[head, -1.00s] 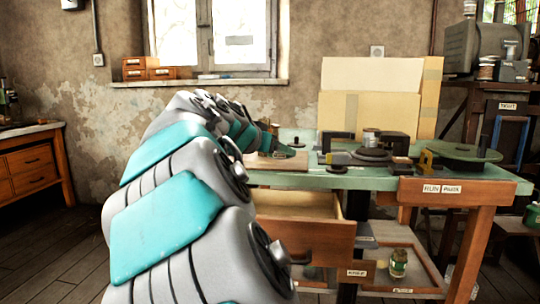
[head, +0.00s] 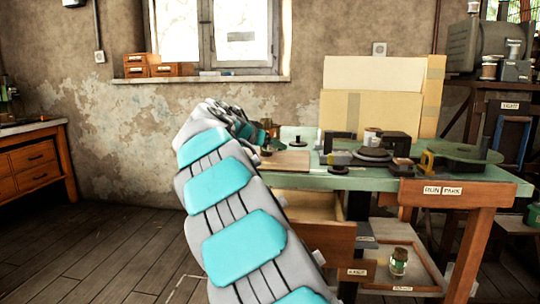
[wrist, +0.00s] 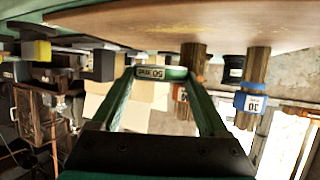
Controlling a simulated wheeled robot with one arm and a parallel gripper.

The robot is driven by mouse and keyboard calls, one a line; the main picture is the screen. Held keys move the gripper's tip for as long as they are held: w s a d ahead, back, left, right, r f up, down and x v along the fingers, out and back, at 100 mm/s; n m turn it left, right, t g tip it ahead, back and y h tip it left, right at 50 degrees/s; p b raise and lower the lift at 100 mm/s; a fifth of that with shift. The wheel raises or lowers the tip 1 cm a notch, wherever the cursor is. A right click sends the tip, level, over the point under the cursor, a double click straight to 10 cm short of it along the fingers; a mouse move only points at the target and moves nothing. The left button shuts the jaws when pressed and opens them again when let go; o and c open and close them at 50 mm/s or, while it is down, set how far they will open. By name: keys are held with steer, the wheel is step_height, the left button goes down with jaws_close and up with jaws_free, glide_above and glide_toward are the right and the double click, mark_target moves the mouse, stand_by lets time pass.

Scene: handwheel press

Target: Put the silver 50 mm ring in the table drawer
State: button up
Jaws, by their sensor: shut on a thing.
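My gripper (wrist: 163,84) is shut on a ring (wrist: 160,72) labelled 50 mm, held between the fingertips in the wrist view. That view is upside down, and the label reads inverted. In the head view my gripper (head: 265,133) is above the left end of the green table, over the wooden board; the ring is too small to make out there. The table drawer (head: 325,240) stands pulled open under the tabletop, below my gripper. My arm hides the drawer's left side and part of its inside.
The wooden board (head: 286,161) lies on the table (head: 462,178). Black fixtures (head: 400,147) stand farther right. A jar (head: 398,261) stands on the lower shelf.

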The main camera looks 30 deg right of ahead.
steer(key=shift+f, duration=1.75)
steer(key=shift+f, duration=0.1)
steer(key=o, duration=1.2)
